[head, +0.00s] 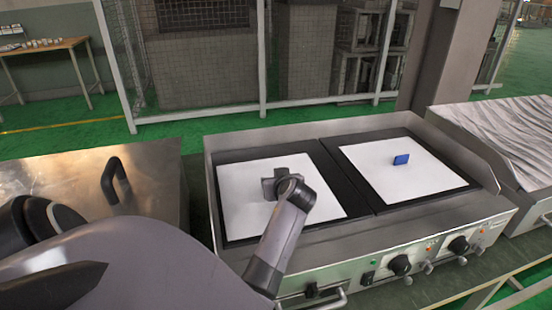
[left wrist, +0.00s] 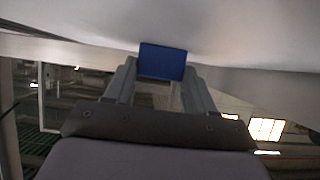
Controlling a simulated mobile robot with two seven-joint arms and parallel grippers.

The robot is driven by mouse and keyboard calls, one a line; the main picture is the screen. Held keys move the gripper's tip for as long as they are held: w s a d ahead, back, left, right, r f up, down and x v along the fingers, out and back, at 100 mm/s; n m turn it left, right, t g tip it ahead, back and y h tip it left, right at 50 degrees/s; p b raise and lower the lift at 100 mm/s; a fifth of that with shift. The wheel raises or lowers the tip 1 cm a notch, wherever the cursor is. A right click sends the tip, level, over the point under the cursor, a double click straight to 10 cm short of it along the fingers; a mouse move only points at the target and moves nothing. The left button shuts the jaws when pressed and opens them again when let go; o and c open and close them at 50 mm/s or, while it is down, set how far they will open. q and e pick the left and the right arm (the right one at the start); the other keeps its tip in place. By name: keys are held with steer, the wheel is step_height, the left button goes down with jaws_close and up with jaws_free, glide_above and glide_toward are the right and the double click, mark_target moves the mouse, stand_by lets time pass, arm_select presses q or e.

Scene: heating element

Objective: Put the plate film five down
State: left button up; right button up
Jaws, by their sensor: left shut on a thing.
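Two flat white square plates lie over the dark tops of a steel heating unit. The left white plate (head: 318,195) is under my left gripper (head: 277,186), and I cannot tell whether it touches the dark top or is just above it. In the left wrist view, my left gripper (left wrist: 160,85) is shut on a blue tab (left wrist: 162,62) that stands on a white surface (left wrist: 230,40). In the head view my gripper hides this tab. The right white plate (head: 415,180) has its own blue tab (head: 401,160) standing free. My right gripper is not in view.
The heating unit (head: 345,255) has raised steel sides and a front panel with black knobs (head: 400,264). A steel lid with a black handle (head: 113,180) is on its left. A silver-covered surface (head: 505,135) is on its right. A fence stands behind.

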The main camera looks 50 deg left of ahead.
arm_select(q)
steer(key=shift+f, duration=0.15)
steer(key=o, duration=1.1)
steer(key=shift+c, duration=0.2)
steer(key=shift+r, duration=0.25)
